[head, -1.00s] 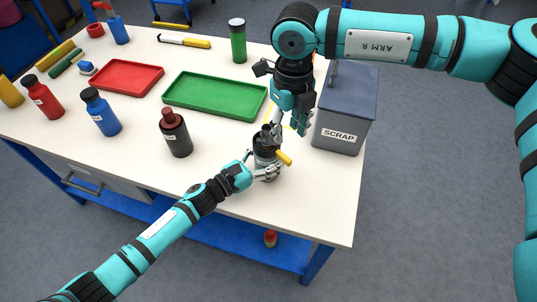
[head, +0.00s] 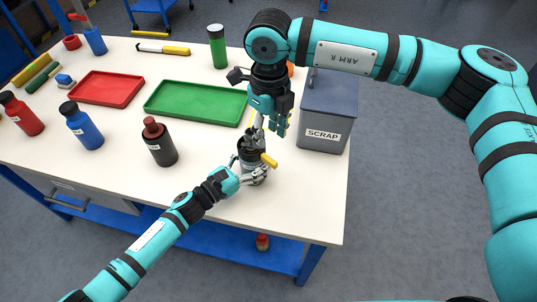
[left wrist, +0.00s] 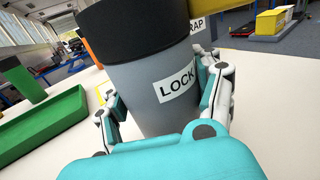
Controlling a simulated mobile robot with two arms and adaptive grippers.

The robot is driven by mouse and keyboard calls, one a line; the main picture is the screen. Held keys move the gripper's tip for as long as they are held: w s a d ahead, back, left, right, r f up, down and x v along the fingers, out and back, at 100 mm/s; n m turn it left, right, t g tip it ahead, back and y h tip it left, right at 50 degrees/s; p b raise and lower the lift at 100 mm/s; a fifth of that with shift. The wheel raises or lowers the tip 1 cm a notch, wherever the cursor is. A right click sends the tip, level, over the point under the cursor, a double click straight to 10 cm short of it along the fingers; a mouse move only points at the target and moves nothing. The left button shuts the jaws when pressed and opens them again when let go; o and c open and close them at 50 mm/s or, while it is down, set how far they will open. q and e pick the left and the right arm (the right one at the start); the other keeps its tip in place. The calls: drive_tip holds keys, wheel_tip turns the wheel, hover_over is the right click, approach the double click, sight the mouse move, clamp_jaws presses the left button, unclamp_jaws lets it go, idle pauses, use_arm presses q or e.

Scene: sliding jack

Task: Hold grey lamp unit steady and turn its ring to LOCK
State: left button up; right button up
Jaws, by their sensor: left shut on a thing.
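The grey lamp unit (head: 252,172) stands upright near the table's front right edge. In the left wrist view the lamp unit (left wrist: 140,88) has a black ring (left wrist: 135,30) on top and a LOCK label on its grey side. A yellow handle (head: 268,160) sticks out at the ring's right side. My left gripper (head: 250,176) is shut around the grey body, one finger on each side. My right gripper (head: 272,128) points down just above the ring, with its fingers apart. I cannot tell whether a fingertip touches the ring.
The grey SCRAP bin (head: 325,115) stands close behind and right of the lamp unit. A green tray (head: 197,115), a red tray (head: 107,103) and a black bottle (head: 160,145) are to the left. Bare white table (head: 300,200) lies at the front right.

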sight(269, 158)
wheel_tip(269, 158, down, 9)
drive_tip(key=shift+f, duration=0.1)
idle(0.3)
clamp_jaws()
